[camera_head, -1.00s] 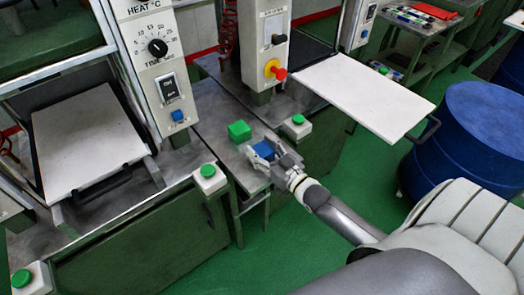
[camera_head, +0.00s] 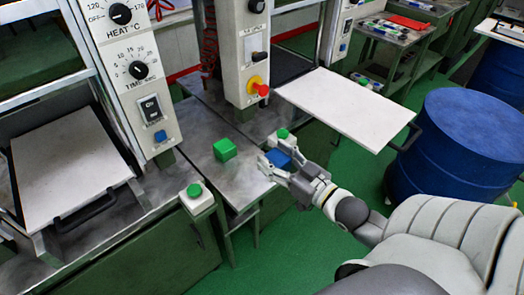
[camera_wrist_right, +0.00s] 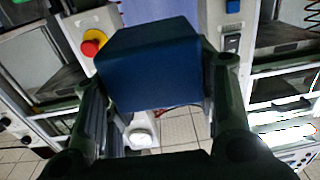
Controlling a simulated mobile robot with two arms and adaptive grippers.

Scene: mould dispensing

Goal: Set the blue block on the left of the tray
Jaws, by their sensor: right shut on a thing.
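My right gripper (camera_head: 277,160) is shut on the blue block (camera_head: 280,157), which sits between its fingers. The block fills the upper middle of the right wrist view (camera_wrist_right: 150,65), with a finger on each side. In the head view it shows just right of the green block, by the right end of the metal table; its height above it is hard to tell. Two white flat trays with dark handles show: one at the left (camera_head: 68,165) in a machine, and one at the right (camera_head: 348,106), beyond my gripper. My left gripper is not in view.
A green block (camera_head: 224,150) stands on the metal table (camera_head: 205,125). Green buttons on white boxes (camera_head: 198,203) are at the table's sides. A control post with a red knob (camera_head: 258,87) rises behind. A blue drum (camera_head: 455,150) stands at the right.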

